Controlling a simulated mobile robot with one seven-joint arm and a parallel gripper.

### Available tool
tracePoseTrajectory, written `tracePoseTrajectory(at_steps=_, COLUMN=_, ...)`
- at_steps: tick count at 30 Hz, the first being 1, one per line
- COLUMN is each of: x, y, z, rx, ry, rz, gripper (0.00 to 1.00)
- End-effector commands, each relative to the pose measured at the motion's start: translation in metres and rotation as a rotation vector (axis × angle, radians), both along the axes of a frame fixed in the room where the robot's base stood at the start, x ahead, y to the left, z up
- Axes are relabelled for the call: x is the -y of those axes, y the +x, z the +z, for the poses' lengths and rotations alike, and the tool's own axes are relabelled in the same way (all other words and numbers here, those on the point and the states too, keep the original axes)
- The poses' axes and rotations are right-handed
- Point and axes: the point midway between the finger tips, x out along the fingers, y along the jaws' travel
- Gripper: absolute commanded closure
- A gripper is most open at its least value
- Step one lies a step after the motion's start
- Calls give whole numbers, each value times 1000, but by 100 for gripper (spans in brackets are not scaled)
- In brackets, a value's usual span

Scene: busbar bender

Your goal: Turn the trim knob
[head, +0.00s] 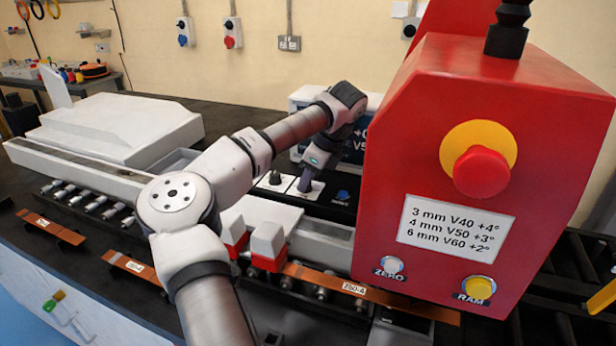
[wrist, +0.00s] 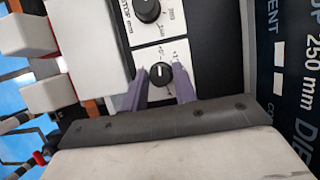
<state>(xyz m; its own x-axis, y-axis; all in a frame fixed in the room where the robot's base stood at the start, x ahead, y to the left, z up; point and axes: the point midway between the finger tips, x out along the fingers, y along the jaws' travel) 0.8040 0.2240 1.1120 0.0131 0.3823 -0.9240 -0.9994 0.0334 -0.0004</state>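The trim knob (wrist: 158,74) is a small black dial with a white pointer line on a white plate, with small scale marks beside it. In the wrist view the line points nearly straight up. My gripper (wrist: 160,76) has its two purple fingers apart, one on each side of the knob; I cannot tell whether they touch it. In the head view my gripper (head: 308,182) points down at the right-hand white plate (head: 316,190), and it hides most of the knob there.
A second black knob (wrist: 146,9) marked in mm sits beside it. A display (head: 354,145) stands behind, partly hidden by my arm. The red control box (head: 400,165) with its stop button (head: 481,172) and angle chart (head: 456,228) rises close on the right. Copper bar 250-A (head: 354,289) lies in front.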

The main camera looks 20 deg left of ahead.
Motion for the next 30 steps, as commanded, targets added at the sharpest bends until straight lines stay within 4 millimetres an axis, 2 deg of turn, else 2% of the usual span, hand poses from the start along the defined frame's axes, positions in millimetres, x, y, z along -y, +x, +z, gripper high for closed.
tracePoseTrajectory(at_steps=1, x=0, y=0, z=0, rx=0, ry=0, rz=0, gripper=82)
tracePoseTrajectory(at_steps=4, x=0, y=0, z=0, rx=0, ry=0, rz=0, gripper=95)
tracePoseTrajectory(at_steps=17, x=0, y=-1, z=-3, rx=2, ry=0, rz=-99, gripper=95)
tracePoseTrajectory(at_steps=30, x=-1, y=-3, z=-5, rx=2, ry=3, rz=-479, gripper=95)
